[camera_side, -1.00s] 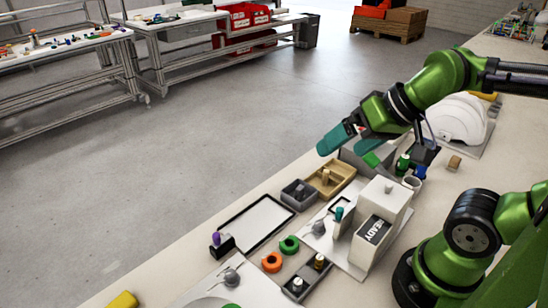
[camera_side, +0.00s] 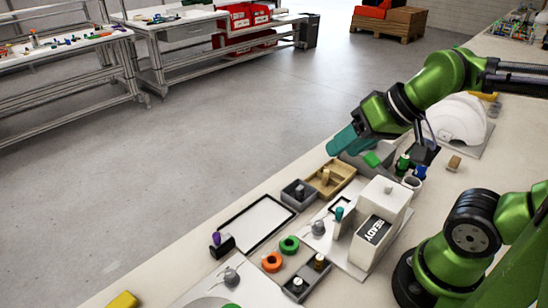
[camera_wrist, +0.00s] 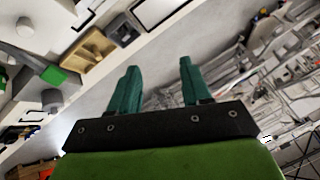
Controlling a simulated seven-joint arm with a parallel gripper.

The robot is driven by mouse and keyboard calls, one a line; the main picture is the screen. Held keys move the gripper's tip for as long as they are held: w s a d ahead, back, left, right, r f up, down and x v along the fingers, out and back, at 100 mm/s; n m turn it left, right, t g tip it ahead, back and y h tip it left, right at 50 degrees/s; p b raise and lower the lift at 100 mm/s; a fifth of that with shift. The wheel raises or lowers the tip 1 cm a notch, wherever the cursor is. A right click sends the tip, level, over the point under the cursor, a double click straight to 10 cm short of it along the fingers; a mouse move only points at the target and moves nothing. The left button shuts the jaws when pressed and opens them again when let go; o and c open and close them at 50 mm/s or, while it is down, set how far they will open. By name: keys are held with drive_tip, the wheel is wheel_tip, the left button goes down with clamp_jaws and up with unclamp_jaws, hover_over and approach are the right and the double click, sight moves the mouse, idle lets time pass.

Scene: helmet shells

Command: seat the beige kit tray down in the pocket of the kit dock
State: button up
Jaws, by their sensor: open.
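The beige kit tray (camera_side: 345,172) lies on the bench near its far edge, with a small upright tan post in it. It also shows in the wrist view (camera_wrist: 92,57), at upper left. A flat black-rimmed panel with a white middle (camera_side: 235,228) lies to its left, past a dark grey box; I cannot tell whether it is the kit dock. My gripper (camera_side: 343,143) is above the bench, beyond and above the tray in the side picture. In the wrist view its two teal fingers (camera_wrist: 158,66) stand apart with nothing between them.
The dark grey box (camera_side: 288,196) stands close beside the tray. A white block marked READY (camera_side: 378,212) rises in front of it. Orange (camera_side: 272,262) and green (camera_side: 289,245) rings lie nearer. A white helmet shell (camera_side: 458,117) is at the right.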

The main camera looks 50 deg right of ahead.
drive_tip(key=g+h, duration=0.2)
drive_tip(key=g, duration=0.5)
hover_over(327, 170)
wheel_tip(327, 170, down, 4)
drive_tip(key=f, duration=0.1)
wheel_tip(327, 170, down, 16)
drive_tip(key=shift+a+f, duration=0.1)
drive_tip(key=shift+f, duration=0.05)
drive_tip(key=shift+c, duration=0.2)
clamp_jaws()
